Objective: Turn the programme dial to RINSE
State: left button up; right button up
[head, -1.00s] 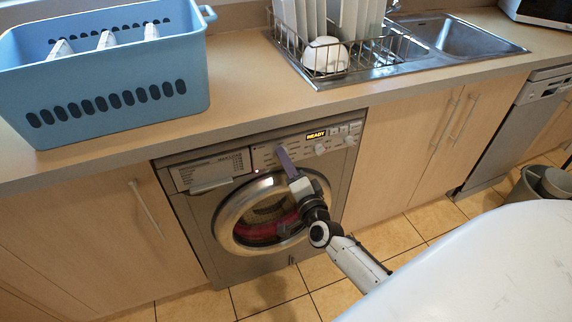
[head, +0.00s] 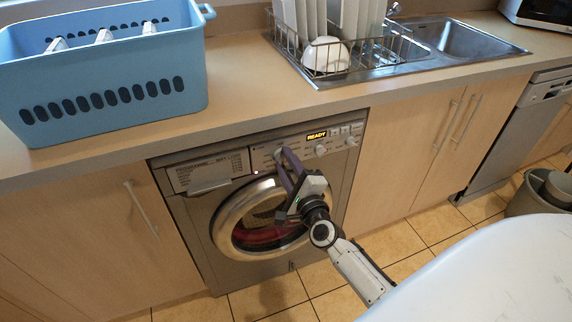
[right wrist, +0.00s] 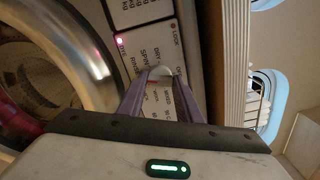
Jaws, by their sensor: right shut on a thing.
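The washing machine (head: 205,225) stands under the counter, its display (head: 317,134) lit READY. The programme dial (head: 279,154) is a round pale knob on its front panel; it also shows in the right wrist view (right wrist: 161,73). My right gripper (head: 284,155) is shut on the dial, a purple finger on either side, and it also shows in the right wrist view (right wrist: 160,78). Printed labels surround the dial, partly hidden by the fingers. I cannot tell which label the dial points to. My left gripper is not in view.
The round door (head: 225,213) is shut, with red cloth behind its glass, just below my right gripper. Another knob (head: 320,149) and small buttons lie to the right on the panel. A blue basket (head: 100,75) and a dish rack (head: 290,45) stand on the counter above.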

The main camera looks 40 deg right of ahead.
dwell(0.5)
jog(key=o, duration=1)
jog(key=shift+o, duration=0.2)
jog(key=shift+s, duration=0.1)
jog(key=v, duration=1)
jog(key=shift+d, duration=0.1)
